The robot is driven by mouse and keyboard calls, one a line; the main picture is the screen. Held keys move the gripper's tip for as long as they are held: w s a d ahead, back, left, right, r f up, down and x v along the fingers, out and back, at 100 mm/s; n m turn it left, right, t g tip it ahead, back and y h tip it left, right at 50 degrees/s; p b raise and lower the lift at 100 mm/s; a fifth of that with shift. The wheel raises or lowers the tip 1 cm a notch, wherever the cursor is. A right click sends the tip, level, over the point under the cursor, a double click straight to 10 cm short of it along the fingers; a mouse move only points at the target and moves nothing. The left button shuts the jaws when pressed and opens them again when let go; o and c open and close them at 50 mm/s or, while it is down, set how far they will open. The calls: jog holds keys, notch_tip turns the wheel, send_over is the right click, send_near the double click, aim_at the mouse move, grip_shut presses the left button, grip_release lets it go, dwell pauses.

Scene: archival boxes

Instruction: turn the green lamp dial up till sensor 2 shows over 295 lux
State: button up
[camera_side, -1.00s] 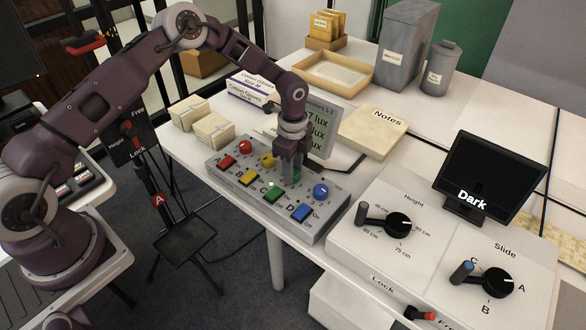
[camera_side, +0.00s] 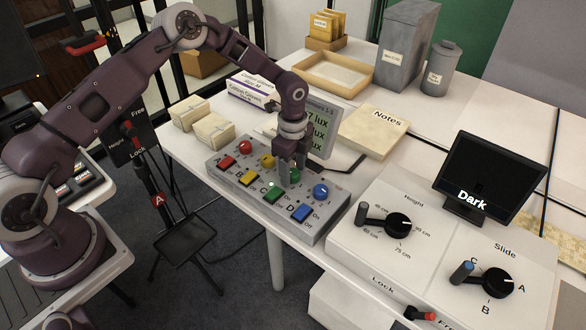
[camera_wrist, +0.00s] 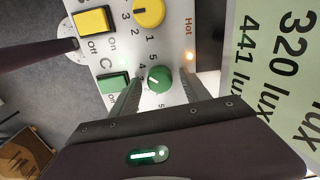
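The green lamp dial (camera_side: 295,175) is on the grey control box, between my fingertips. In the wrist view the dial (camera_wrist: 159,79) shows whole, with numbers around it. My gripper (camera_side: 294,172) points down over it; in the wrist view its fingers (camera_wrist: 163,80) stand on either side with gaps to the dial, so it is open and holds nothing. The lux display (camera_side: 321,128) stands behind the box, partly hidden by my gripper. In the wrist view the display (camera_wrist: 275,75) reads 320 lux with 441 lux below it; the sensor numbers are out of view.
The control box (camera_side: 240,192) also carries red, yellow and blue dials and coloured switches; the green switch (camera_side: 273,194) is close to my gripper. To the right is a panel with the Height dial (camera_side: 398,225) and Slide dial (camera_side: 497,282). A Notes block (camera_side: 372,133) lies behind.

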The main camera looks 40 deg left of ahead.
aim_at(293, 172)
notch_tip(293, 172, up, 7)
jog(key=shift+r, duration=0.1)
dwell(0.3)
jog(key=s+a+r+n+t, duration=0.1)
jog(key=s+r+n, duration=0.1)
jog(key=s+r, duration=0.35)
jog(key=s+r+n+t+y, duration=0.1)
jog(key=s+r+n, duration=0.2)
jog(key=r, duration=0.6)
jog(key=s+a+r+n+t, duration=0.15)
jog(key=s+r, duration=0.25)
jog(key=r, duration=0.4)
jog(key=s+r+n+t+h, duration=0.1)
jog(key=s+n, duration=0.9)
jog(key=s, duration=1.1)
notch_tip(293, 172, up, 2)
jog(key=shift+s+d+r+t, duration=0.15)
jog(key=shift+s+d+t, duration=0.15)
jog(key=shift+t, duration=0.25)
jog(key=shift+w+n, duration=0.1)
jog(key=shift+n, duration=0.15)
